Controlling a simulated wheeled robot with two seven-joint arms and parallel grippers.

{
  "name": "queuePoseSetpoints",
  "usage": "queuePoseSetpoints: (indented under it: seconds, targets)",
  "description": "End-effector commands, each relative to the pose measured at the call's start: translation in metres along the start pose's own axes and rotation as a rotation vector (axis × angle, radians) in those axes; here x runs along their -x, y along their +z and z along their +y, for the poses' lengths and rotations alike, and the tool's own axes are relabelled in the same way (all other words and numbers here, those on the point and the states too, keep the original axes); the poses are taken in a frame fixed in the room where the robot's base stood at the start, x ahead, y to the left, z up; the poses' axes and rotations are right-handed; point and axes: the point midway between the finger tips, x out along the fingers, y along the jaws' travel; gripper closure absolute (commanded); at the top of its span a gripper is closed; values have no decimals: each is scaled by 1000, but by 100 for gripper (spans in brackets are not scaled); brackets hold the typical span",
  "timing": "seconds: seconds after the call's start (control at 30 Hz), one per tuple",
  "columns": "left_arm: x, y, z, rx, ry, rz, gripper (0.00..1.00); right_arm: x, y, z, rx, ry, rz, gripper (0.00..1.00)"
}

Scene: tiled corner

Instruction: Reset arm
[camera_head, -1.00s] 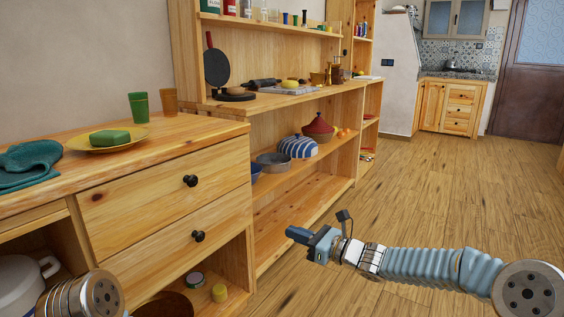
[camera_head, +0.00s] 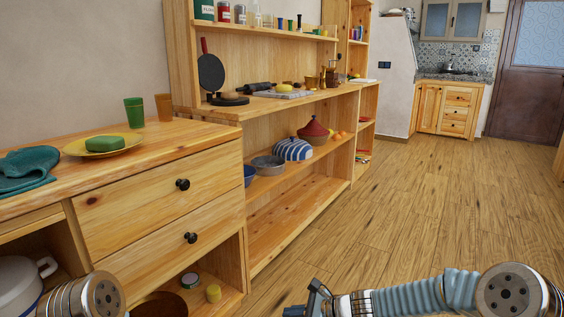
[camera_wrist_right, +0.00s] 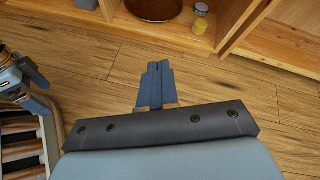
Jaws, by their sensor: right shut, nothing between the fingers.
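My right gripper (camera_head: 294,311) is low at the bottom edge of the head view, over the wooden floor, with its ribbed arm reaching in from the right. In the right wrist view its two blue-grey fingers (camera_wrist_right: 155,84) lie together, shut and empty, pointing towards the cabinet's lower shelf. My left arm shows only as a metal joint in the bottom left corner of the head view. What looks like my left gripper (camera_wrist_right: 38,104) is at the left edge of the right wrist view; its finger gap is unclear.
A wooden cabinet with drawers (camera_head: 165,188) stands at the left. It bears a yellow plate (camera_head: 75,150) with a green sponge, two cups and a teal cloth (camera_head: 25,170). Shelves (camera_head: 300,200) with dishes run behind it. The floor (camera_head: 420,200) at the right is clear.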

Motion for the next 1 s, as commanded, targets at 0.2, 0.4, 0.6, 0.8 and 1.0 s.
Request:
queuePoseSetpoints:
  seconds: [0.2, 0.4, 0.6, 0.8, 1.0]
  targets:
    - [22, 1, 11, -4, 3, -3, 0, 10, -99, 116, 424, 293, 306, 100]
    - [41, 3, 21, -9, 7, -8, 0, 59, -163, 225, 1065, 617, 391, 100]
    - [47, 4, 25, -12, 9, -10, 0, 79, -168, 266, 1386, 705, 308, 100]
    - [47, 4, 25, -12, 9, -10, 0, 80, -168, 268, 1407, 707, 301, 100]
    - [47, 4, 25, -12, 9, -10, 0, 80, -168, 268, 1407, 707, 301, 100]
